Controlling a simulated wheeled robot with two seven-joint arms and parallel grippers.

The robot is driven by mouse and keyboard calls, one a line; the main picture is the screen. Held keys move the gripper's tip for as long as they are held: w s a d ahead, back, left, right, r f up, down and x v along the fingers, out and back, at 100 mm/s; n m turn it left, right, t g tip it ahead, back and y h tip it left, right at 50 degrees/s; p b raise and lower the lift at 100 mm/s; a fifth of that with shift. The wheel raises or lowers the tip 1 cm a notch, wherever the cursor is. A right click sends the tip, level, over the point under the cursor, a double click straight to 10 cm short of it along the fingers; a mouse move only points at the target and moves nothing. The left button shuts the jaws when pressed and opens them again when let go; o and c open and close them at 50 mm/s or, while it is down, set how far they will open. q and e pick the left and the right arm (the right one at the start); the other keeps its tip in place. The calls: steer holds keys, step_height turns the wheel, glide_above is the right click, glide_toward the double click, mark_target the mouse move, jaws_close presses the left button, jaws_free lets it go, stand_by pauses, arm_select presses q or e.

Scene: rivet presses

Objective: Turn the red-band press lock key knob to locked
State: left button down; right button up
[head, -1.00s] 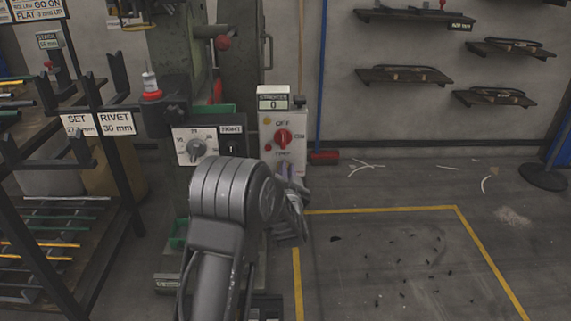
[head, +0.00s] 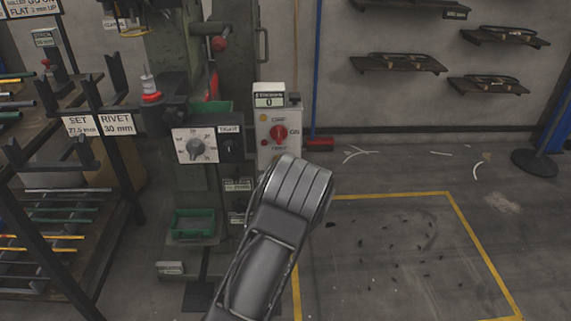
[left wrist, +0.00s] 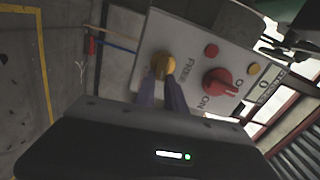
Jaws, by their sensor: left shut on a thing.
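The press (head: 180,70) with a red collar (head: 152,97) stands at left centre in the head view. Its pale control box (head: 292,152) carries a red selector knob (head: 279,133), also seen in the left wrist view (left wrist: 220,82). A yellow knob (left wrist: 163,66) sits beside the red one in the wrist view; in the head view my own arm hides it. My left gripper (left wrist: 170,82) has its purple fingers at the yellow knob, closed on it. My arm covers this gripper in the head view. My right gripper is not in view.
A white dial panel (head: 195,146) is left of the box. A rack (head: 60,200) of coloured rods stands at the left. Wall shelves (head: 398,63) hang at the right. The yellow-outlined floor area (head: 400,250) is open, with small scraps on it.

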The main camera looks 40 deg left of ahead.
arm_select(q)
steer(key=shift+f+m, duration=0.1)
steer(key=shift+m, duration=0.5)
steer(key=c, duration=1.4)
jaws_free()
steer(key=p+v, duration=0.1)
steer(key=v, duration=0.6)
steer(key=shift+s+d+p, duration=0.25)
steer(key=shift+s+p, duration=0.05)
steer(key=shift+p, duration=0.05)
steer(key=shift+f, duration=0.1)
